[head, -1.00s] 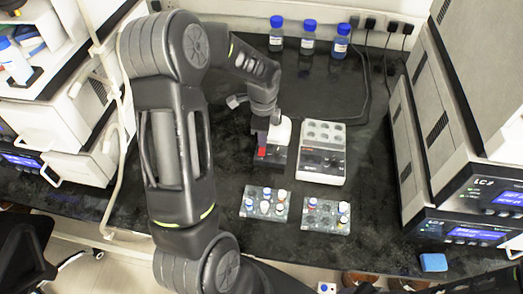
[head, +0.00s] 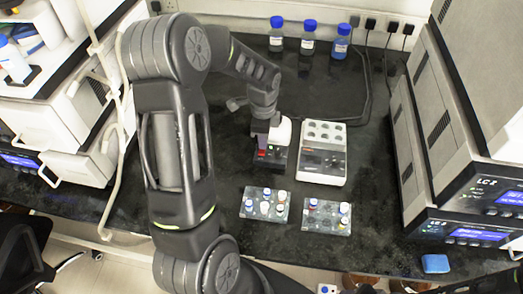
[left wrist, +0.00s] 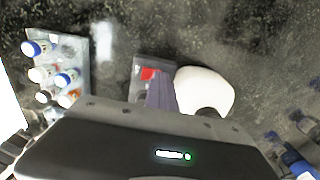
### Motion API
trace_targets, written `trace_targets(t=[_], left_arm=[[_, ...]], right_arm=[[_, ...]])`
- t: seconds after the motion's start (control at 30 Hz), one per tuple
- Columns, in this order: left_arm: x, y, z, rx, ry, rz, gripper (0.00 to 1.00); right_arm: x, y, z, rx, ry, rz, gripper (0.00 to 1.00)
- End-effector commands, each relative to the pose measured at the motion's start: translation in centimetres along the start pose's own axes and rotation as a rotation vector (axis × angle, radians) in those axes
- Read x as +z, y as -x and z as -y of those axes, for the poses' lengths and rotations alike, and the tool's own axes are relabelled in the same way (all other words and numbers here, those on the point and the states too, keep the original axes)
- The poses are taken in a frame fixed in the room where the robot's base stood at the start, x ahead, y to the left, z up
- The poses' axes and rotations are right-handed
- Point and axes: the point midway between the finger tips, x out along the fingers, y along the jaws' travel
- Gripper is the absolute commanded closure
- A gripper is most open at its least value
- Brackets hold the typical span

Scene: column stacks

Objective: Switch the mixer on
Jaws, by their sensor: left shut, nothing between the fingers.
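The mixer (head: 272,163) is a small dark box with a white rounded top (head: 282,130) and a red switch (head: 262,154) on its front left. In the left wrist view the red switch (left wrist: 149,73) and the white top (left wrist: 205,91) show close up. My left gripper (head: 262,142) is shut and empty, pointing down over the mixer. Its fingers (left wrist: 160,92) are right beside the red switch and hide part of it; I cannot tell whether they touch it. My right gripper is not in view.
A white heating block (head: 322,152) with wells stands just right of the mixer. Two vial racks (head: 265,205) (head: 327,216) lie in front. Several blue-capped bottles (head: 308,40) stand at the back wall. Stacked instruments (head: 455,195) fill the right side.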

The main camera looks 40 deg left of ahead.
Motion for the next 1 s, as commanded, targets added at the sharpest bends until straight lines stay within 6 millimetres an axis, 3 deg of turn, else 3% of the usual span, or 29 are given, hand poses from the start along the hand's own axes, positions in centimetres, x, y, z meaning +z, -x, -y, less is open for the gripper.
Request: trace_targets(t=[0.6,1.0], left_arm=[[0.0,4.8,0.0,0.001,0.0,0.0,1.0],[0.0,4.9,0.0,0.0,0.0,0.0,1.0]], right_arm=[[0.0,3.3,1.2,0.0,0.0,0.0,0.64],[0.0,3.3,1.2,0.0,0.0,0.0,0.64]])
